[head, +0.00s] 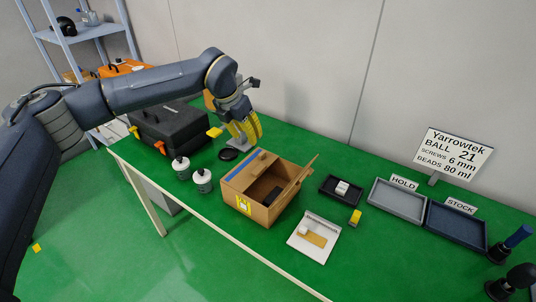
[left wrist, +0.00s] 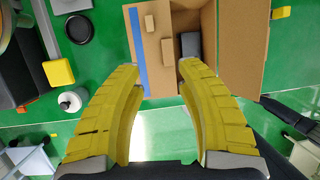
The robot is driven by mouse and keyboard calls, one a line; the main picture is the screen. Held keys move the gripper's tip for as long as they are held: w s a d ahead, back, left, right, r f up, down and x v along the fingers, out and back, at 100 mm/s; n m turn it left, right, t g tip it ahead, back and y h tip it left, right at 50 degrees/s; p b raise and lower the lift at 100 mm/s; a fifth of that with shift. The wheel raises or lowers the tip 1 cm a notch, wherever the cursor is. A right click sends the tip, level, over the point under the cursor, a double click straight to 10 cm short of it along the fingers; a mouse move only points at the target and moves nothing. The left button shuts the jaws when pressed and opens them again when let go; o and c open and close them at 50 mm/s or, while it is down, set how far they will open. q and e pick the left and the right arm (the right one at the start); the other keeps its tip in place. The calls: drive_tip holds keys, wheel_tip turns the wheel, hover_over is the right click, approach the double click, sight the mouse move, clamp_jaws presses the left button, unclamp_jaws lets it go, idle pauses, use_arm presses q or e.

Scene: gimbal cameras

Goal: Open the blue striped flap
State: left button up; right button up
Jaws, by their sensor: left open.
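The cardboard box (head: 252,208) stands on the green table. Its blue striped flap (head: 245,167) lies across the left part of the box top, with a small raised cardboard tab on it. In the left wrist view the blue stripe (left wrist: 138,50) runs along the flap's left side. The opposite flap (left wrist: 242,45) is folded outward, and a dark object (left wrist: 190,45) shows inside the box. My left gripper (head: 243,138) is open and empty, behind and above the box. In its wrist view the fingertips (left wrist: 160,66) appear on either side of the flap; contact cannot be told. My right gripper is not seen.
A white tray (head: 314,240), a small black tray (head: 340,190) and the HOLD (head: 397,205) and STOCK (head: 456,228) trays lie to the right.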

use_arm(q)
wheel_tip(320, 180, up, 2)
drive_tip(key=w, duration=0.2)
approach(261, 153)
drive_tip(key=shift+t, duration=0.4)
drive_tip(key=x, duration=1)
drive_tip(key=shift+s+f, duration=0.1)
drive_tip(key=shift+s, duration=0.3)
clamp_jaws()
